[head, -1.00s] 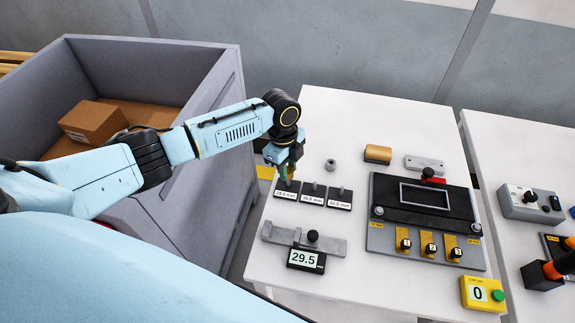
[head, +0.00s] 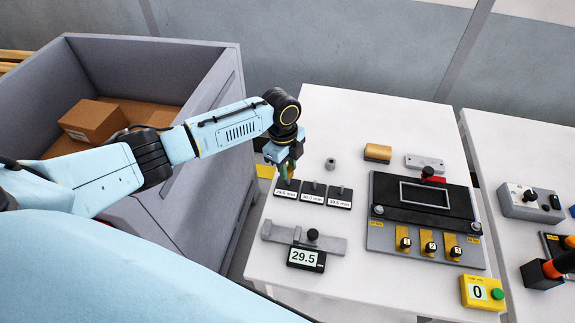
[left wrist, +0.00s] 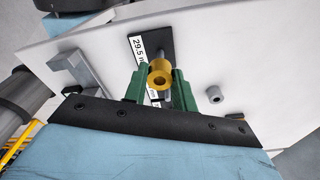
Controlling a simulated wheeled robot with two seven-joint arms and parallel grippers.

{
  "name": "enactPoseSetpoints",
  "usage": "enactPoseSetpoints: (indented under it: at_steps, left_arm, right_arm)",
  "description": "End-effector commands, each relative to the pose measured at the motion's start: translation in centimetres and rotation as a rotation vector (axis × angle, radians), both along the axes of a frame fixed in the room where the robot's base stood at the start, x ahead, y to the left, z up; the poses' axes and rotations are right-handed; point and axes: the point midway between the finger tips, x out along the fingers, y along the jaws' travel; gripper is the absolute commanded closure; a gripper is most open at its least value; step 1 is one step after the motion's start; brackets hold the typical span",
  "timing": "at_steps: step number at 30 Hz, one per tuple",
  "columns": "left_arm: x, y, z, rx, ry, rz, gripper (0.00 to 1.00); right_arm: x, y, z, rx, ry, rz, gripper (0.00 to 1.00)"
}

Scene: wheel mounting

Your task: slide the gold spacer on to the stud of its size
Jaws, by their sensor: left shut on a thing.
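The gold spacer (left wrist: 162,77), a short ring with a hole, sits between the green fingers of my left gripper (left wrist: 160,84) in the left wrist view. In the head view my left gripper (head: 289,176) points down over the leftmost black stud block (head: 286,188), and its fingers hide the spacer. That block's label reads 29.5 mm in the left wrist view. A grey stud (left wrist: 158,47) shows just behind the spacer; I cannot tell whether the spacer touches it. The middle block (head: 312,196) and right block (head: 339,199) have upright studs. My right gripper is out of view.
A grey gauge (head: 275,235) with a display (head: 306,258) reading 29.5 lies in front of the blocks. A black fixture (head: 400,212) is to the right, a grey bin (head: 225,95) to the left.

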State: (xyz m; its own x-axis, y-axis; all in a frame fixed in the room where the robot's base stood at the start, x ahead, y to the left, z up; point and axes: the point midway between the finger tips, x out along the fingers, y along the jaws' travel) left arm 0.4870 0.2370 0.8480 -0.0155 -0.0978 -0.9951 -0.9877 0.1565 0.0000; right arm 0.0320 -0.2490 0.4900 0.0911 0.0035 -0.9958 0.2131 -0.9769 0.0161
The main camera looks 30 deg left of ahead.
Motion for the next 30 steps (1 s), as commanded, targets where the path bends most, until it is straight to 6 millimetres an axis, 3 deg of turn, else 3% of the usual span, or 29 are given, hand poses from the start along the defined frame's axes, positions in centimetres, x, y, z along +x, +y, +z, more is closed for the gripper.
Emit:
enactPoseSetpoints:
  at_steps: [11,30]
  left_arm:
    - [0.0,0.0,-0.1,0.0,0.0,0.0,1.0]
    - [0.0,0.0,-2.0,0.0,0.001,0.0,1.0]
  right_arm:
    - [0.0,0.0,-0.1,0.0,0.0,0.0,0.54]
    - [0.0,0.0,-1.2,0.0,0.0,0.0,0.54]
